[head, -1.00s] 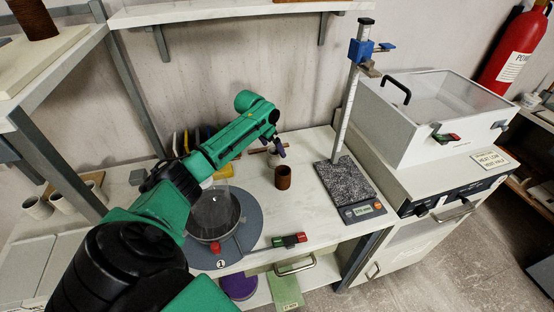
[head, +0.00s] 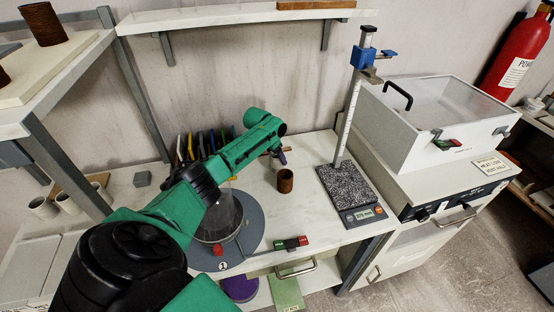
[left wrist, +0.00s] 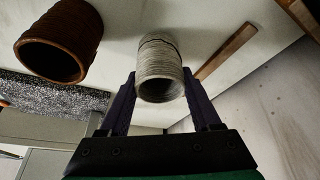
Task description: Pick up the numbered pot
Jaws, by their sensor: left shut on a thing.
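A pale grey, ribbed clay pot (left wrist: 160,62) sits between the two fingers of my left gripper (left wrist: 160,78) in the left wrist view. The gripper is shut on it, with a finger along each side. I cannot read a number on it. In the head view, my left gripper (head: 279,156) is low over the white bench, just behind a brown pot (head: 285,183); the grey pot is mostly hidden there. The brown pot also shows at the upper left of the left wrist view (left wrist: 62,38), apart from the gripper. My right gripper is not in view.
A scale (head: 362,214) with a speckled plate and a height post stands right of the brown pot. A round wheel with a clear cover (head: 222,215) is under my left arm. A wooden strip (left wrist: 228,50) lies beside the grey pot. A white lidded box (head: 436,115) stands far right.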

